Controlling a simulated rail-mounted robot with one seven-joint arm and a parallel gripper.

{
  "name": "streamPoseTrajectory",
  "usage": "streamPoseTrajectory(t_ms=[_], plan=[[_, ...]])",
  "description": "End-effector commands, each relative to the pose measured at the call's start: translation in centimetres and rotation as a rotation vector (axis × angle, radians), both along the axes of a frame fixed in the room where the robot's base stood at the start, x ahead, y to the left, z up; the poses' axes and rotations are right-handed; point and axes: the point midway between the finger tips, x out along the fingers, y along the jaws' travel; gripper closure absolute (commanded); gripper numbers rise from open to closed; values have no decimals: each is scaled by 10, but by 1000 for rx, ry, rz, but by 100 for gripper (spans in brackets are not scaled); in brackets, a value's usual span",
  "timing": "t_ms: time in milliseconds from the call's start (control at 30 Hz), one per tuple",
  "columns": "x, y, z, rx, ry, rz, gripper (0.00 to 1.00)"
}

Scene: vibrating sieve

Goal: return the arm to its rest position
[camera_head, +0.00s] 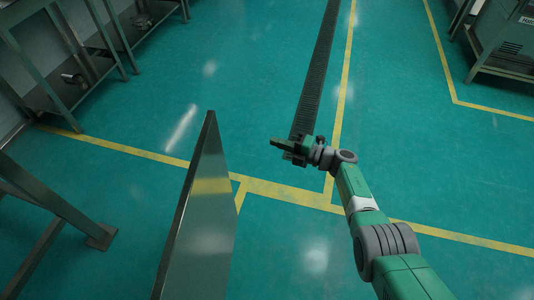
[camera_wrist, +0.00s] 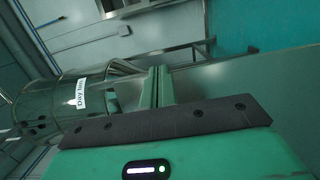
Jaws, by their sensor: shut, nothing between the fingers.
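My arm reaches up from the lower right of the head view, over the green floor. My gripper (camera_head: 278,143) is at its end, pointing left, with nothing held. In the wrist view the two fingers of my gripper (camera_wrist: 160,74) lie close together, shut and empty. The gripper is apart from the steel surfaces around it in the head view.
A grey metal panel (camera_head: 205,205) rises left of my arm. Steel shelving (camera_head: 65,85) stands at the upper left, a grey cabinet (camera_head: 507,40) at the upper right. A shiny labelled drum (camera_wrist: 55,102) shows in the wrist view. Open floor (camera_head: 430,170) lies right of the arm.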

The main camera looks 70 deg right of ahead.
Motion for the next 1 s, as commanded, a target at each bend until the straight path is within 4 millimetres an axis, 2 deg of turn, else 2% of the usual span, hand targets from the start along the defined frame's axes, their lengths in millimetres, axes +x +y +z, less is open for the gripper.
streamPoseTrajectory(t_ms=[533,567,667,767,800,867,900,967,1000], plan=[[-2,-3,1,-1,0,1,100],[4,-4,8,-7,-6,-1,100],[45,-7,52,-41,-61,-30,100],[103,-2,123,-68,-164,-78,100],[124,3,153,-67,-213,-96,100],[154,16,198,-55,-289,-119,100],[171,27,229,-40,-342,-131,100],[195,47,274,-6,-422,-143,100],[208,63,305,25,-476,-148,100]])
